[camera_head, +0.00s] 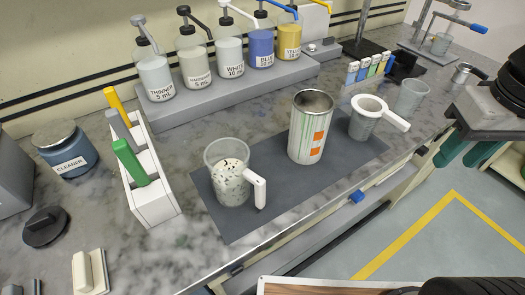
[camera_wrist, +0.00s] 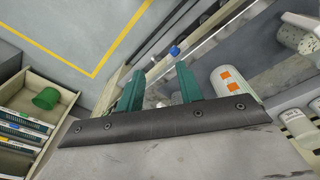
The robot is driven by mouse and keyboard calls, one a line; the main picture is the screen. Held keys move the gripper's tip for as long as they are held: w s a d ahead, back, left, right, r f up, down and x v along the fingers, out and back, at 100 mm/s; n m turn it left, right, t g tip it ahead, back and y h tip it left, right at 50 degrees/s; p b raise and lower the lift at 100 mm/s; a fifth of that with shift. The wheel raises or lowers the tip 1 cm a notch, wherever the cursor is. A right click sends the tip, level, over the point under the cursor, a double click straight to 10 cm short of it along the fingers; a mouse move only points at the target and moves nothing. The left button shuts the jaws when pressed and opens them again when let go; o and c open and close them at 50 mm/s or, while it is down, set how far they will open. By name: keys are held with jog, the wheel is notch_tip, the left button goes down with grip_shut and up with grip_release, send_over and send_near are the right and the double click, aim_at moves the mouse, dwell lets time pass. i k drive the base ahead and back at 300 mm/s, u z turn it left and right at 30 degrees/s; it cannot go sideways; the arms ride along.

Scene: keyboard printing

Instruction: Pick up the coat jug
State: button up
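No jug carries a readable "coat" label. A clear jug with a white handle (camera_head: 228,187) holds speckled whitish content and stands at the left of the dark mat (camera_head: 240,226). Part of it shows at the top right of the wrist view (camera_wrist: 304,42). A second jug (camera_head: 362,126), with a white ring and handle on top, stands at the mat's right end. My gripper (camera_head: 460,155) is off to the right, beyond the bench's front edge. Its teal fingers are apart and empty in the wrist view (camera_wrist: 160,69).
A metal can with orange squares (camera_head: 308,130) stands between the jugs. A row of pump bottles (camera_head: 230,58) stands behind on a grey step. A white marker holder (camera_head: 153,205) and a cleaner jar (camera_head: 64,150) are at left. A clear cup (camera_head: 411,97) stands right of the mat.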

aim_at(226, 160)
jog(key=z, duration=0.5)
jog(key=k, duration=1.15)
jog(key=u, duration=0.3)
jog(key=i, duration=0.65)
jog(key=u, duration=0.25)
